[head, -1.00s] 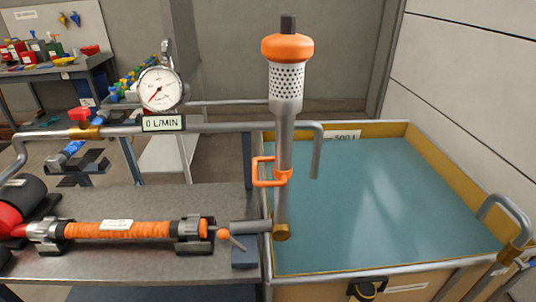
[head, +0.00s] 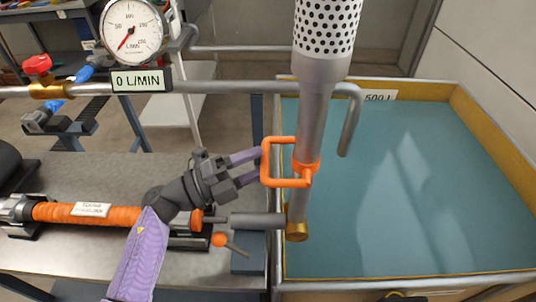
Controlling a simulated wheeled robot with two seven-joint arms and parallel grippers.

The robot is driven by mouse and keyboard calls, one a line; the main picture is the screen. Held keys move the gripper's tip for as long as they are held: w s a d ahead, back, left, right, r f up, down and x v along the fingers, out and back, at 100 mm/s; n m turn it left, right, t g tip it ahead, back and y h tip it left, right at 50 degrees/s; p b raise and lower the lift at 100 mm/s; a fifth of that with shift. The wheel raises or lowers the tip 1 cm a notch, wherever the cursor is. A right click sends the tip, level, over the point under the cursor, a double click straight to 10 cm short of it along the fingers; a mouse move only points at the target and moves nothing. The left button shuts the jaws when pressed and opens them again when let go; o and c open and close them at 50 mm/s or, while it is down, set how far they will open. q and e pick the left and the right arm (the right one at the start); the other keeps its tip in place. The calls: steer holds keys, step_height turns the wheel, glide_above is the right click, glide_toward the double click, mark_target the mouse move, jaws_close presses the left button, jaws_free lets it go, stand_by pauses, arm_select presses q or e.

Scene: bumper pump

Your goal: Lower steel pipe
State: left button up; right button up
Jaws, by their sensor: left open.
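The steel pipe (head: 312,122) stands upright, with a perforated strainer (head: 326,25) at its top and a brass joint (head: 297,232) at its foot. An orange handle (head: 268,161) is fixed to the pipe and sticks out to its left. My left gripper (head: 252,168) reaches in from the lower left, its purple fingers apart and their tips right at the handle's left side. I cannot tell if they touch it. My right gripper is not in view.
The water tank (head: 478,122) with blue-green water lies right of the pipe. A flow gauge (head: 132,32) above a sign (head: 141,79) reads 0 L/MIN. An orange-wrapped cylinder (head: 88,214) lies on the metal bench (head: 120,176). A bent outlet pipe (head: 350,120) hangs just right of the steel pipe.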

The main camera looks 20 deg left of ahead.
arm_select(q)
steer(key=shift+x, duration=1.25)
jaws_close()
stand_by(0.4)
